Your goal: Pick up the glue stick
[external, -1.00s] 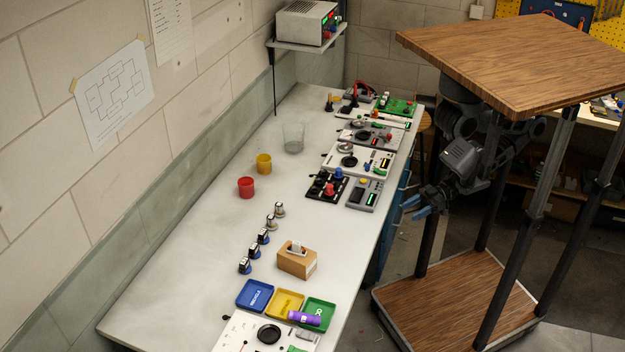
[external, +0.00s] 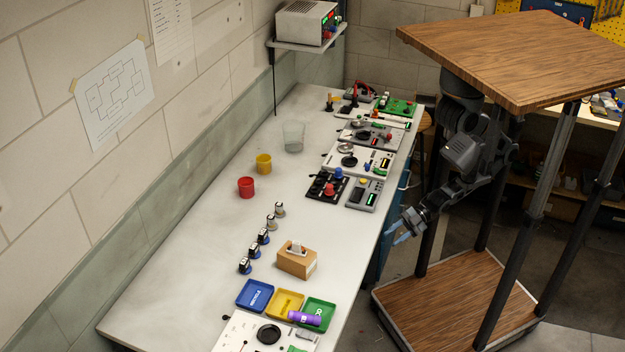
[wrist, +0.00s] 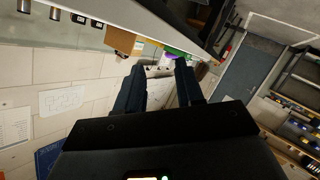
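The glue stick (external: 305,318) is a purple cylinder. It lies on its side across the green tray (external: 326,306) at the near end of the bench, beside the white panel. My gripper (external: 395,234) is beside the bench's right edge, well apart from the glue stick and farther back along the bench. Its two blue fingers are spread with nothing between them. In the wrist view my gripper (wrist: 160,78) also shows its fingers apart. The trays are small and partly hidden there, and I cannot clearly make out the glue stick.
A blue tray (external: 255,295) and a yellow tray (external: 284,303) stand left of the green one. A cardboard box (external: 296,262) and several small bottles stand behind them. A white panel (external: 245,332) lies in front. Red and yellow cups and several device boards sit farther back.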

